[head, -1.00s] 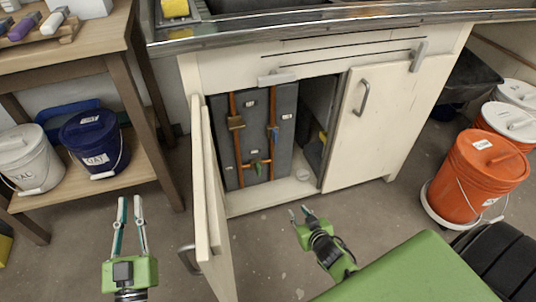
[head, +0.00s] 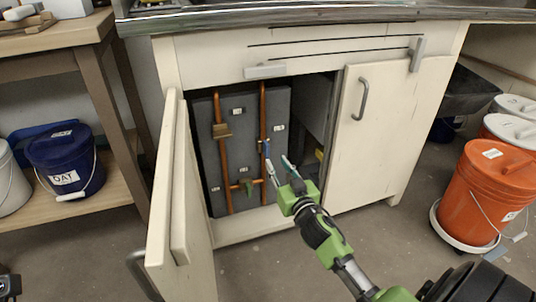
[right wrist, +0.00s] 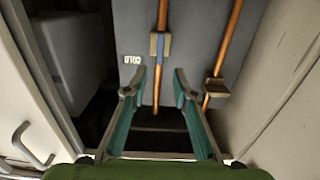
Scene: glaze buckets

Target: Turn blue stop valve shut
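The blue stop valve handle (head: 265,147) is on the right copper pipe (head: 262,105) of the grey panel inside the open cabinet. In the right wrist view the blue handle (right wrist: 160,46) lies in line with the pipe, beyond and between my fingertips. My right gripper (head: 277,157) reaches into the cabinet opening with its fingers apart and empty; it also shows in the right wrist view (right wrist: 159,82). In the head view its fingertips partly overlap the handle area, and contact cannot be told.
A green-handled valve (head: 248,187) sits lower on the pipes, and a brass-coloured fitting (head: 222,130) is on the left pipe. The open cabinet door (head: 165,215) stands to the left; the closed door (head: 385,130) is to the right. An orange bucket (head: 485,195) stands far right.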

